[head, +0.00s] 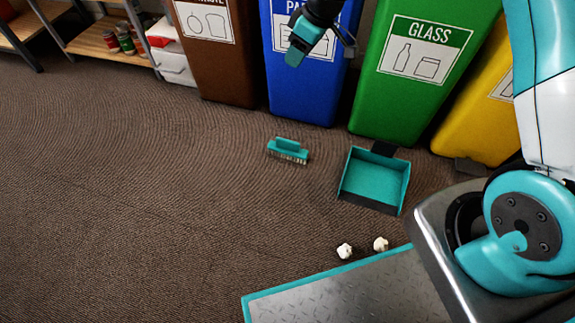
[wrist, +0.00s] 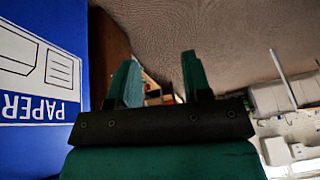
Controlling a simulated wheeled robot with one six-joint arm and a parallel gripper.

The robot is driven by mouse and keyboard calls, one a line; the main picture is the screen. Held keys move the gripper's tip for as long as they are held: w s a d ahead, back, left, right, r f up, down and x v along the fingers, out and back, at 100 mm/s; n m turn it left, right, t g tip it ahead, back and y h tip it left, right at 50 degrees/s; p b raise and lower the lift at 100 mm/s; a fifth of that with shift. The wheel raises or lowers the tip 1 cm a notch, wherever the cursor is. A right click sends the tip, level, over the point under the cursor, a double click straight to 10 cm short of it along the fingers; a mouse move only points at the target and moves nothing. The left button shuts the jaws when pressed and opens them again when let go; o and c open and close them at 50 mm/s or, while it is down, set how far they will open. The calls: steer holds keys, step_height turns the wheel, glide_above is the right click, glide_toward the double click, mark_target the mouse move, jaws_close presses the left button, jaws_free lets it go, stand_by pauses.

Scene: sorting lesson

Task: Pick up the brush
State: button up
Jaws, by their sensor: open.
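The brush (head: 288,149) is teal with pale bristles. It lies on the brown carpet in front of the blue bin, left of a teal dustpan (head: 375,178). My gripper (head: 297,54) hangs in front of the blue bin, well above and behind the brush, apart from it. In the wrist view my gripper (wrist: 160,82) shows two teal fingers spread apart with nothing between them. The brush cannot be made out in the wrist view.
Brown (head: 226,75), blue (head: 300,100), green (head: 395,105) and yellow (head: 480,130) bins stand along the back. Two crumpled white pieces (head: 345,251) lie near my base. A shelf (head: 105,40) stands at the back left. The carpet at left is clear.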

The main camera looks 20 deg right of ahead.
steer(key=n+t+b, duration=0.1)
steer(key=b, duration=1.2)
glide_toward(289, 141)
steer(key=b+x, duration=0.5)
steer(key=b, duration=0.3)
steer(key=shift+f, duration=0.15)
steer(key=shift+w+a+f+b, duration=0.25)
steer(key=shift+f+b, duration=0.25)
steer(key=b+x, duration=0.4)
steer(key=b, duration=0.1)
steer(key=shift+s+d+f, duration=0.1)
steer(key=shift+f, duration=0.15)
steer(key=shift+f+b, duration=0.25)
steer(key=shift+b, duration=0.05)
steer(key=shift+a, duration=0.2)
steer(key=shift+f, duration=0.2)
